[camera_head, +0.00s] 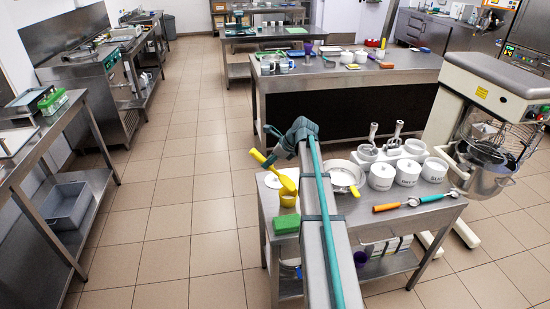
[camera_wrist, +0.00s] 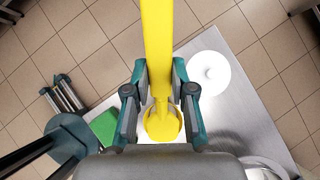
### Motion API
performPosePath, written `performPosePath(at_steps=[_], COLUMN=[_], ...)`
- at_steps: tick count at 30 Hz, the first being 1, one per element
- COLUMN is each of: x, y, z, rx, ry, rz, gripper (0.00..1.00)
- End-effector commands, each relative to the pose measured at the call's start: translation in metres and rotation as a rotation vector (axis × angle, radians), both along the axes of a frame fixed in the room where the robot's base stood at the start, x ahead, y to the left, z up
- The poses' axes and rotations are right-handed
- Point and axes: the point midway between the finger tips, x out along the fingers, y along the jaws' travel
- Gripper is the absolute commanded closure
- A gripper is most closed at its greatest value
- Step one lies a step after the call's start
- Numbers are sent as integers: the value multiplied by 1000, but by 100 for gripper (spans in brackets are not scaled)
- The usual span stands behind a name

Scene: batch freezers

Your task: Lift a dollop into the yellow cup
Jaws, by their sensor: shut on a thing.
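My gripper (camera_head: 268,158) is shut on the handle of a yellow scoop-like tool (camera_head: 258,155). The tool also shows in the wrist view (camera_wrist: 157,45), its long handle running between the fingers. In the head view it slants down to the right, and its rounded end (camera_head: 287,182) is just above the yellow cup (camera_head: 288,200) at the table's left side. I cannot tell whether the end touches the cup or holds a dollop. In the wrist view a yellow round shape (camera_wrist: 162,124) shows below the fingers; cup and tool end are hard to separate there.
A green block (camera_head: 286,224) lies in front of the cup. A white disc (camera_wrist: 208,72) is beside it. A mixer (camera_head: 490,85) stands beyond.

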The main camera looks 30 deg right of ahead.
Motion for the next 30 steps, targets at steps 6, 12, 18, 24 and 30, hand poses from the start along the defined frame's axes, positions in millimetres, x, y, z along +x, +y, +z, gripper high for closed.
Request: performPosePath(at_steps=[6, 12, 18, 24, 30], x=[17, 23, 31, 28, 28], y=[12, 18, 24, 24, 24], z=[-14, -29, -50, -41, -33], rx=[-125, -230, -343, -363, -362], ry=[144, 268, 398, 421, 420], rz=[3, 3, 2, -1, -1], gripper=[100, 100, 100, 100, 100])
